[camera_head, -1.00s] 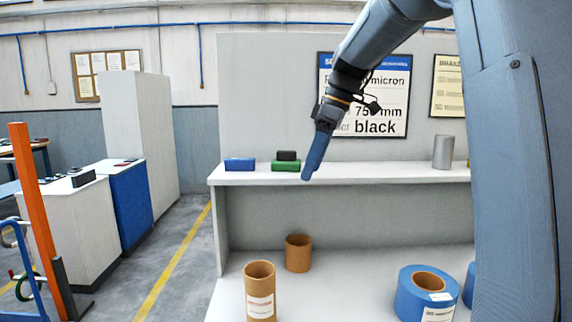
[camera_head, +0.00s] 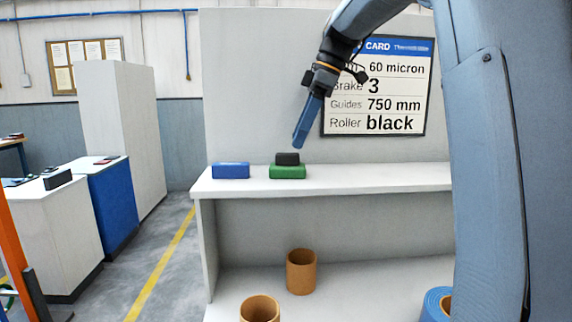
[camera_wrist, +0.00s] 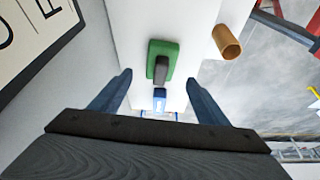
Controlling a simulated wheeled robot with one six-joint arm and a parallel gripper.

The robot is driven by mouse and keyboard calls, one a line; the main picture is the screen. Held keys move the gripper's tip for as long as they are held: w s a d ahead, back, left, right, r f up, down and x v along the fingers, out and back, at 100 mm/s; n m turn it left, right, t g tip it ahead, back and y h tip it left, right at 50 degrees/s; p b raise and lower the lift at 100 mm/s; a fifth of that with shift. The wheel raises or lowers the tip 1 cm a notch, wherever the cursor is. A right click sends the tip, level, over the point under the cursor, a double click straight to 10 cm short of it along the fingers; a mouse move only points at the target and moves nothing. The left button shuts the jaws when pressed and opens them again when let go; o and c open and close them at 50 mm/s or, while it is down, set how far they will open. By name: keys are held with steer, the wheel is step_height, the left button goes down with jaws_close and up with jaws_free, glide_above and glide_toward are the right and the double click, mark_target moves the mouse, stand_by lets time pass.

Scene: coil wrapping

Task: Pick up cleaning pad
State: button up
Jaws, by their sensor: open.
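No label shows which block is the cleaning pad. A blue block (camera_head: 231,171) lies on the white shelf (camera_head: 360,178). To its right a green block (camera_head: 287,172) carries a smaller black block (camera_head: 288,158) on top. My gripper (camera_head: 298,142) is above and slightly right of the black block, pointing down, apart from it. In the wrist view my gripper (camera_wrist: 160,78) is open, with nothing held. The green block (camera_wrist: 154,54), black block (camera_wrist: 162,70) and blue block (camera_wrist: 159,101) show between its fingers, beyond them.
Brown tubes (camera_head: 301,272) and a blue roll (camera_head: 437,303) stand on the lower level. A wall with a sign card (camera_head: 378,88) rises behind the shelf. The shelf right of the green block is clear where visible. White and blue cabinets (camera_head: 105,205) stand left across the floor.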

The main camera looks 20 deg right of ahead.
mark_target(290, 153)
steer(key=shift+w+a+f, duration=0.2)
steer(key=shift+a, duration=0.05)
steer(key=shift+p+x, duration=0.4)
steer(key=shift+x, duration=0.7)
steer(key=shift+s+p+x, duration=0.1)
steer(key=shift+p+x, duration=0.35)
steer(key=shift+x, duration=0.75)
steer(key=shift+s+p+x, duration=0.15)
steer(key=shift+p+x, duration=0.3)
steer(key=shift+x, duration=0.75)
steer(key=shift+a, duration=0.1)
steer(key=c, duration=1.1)
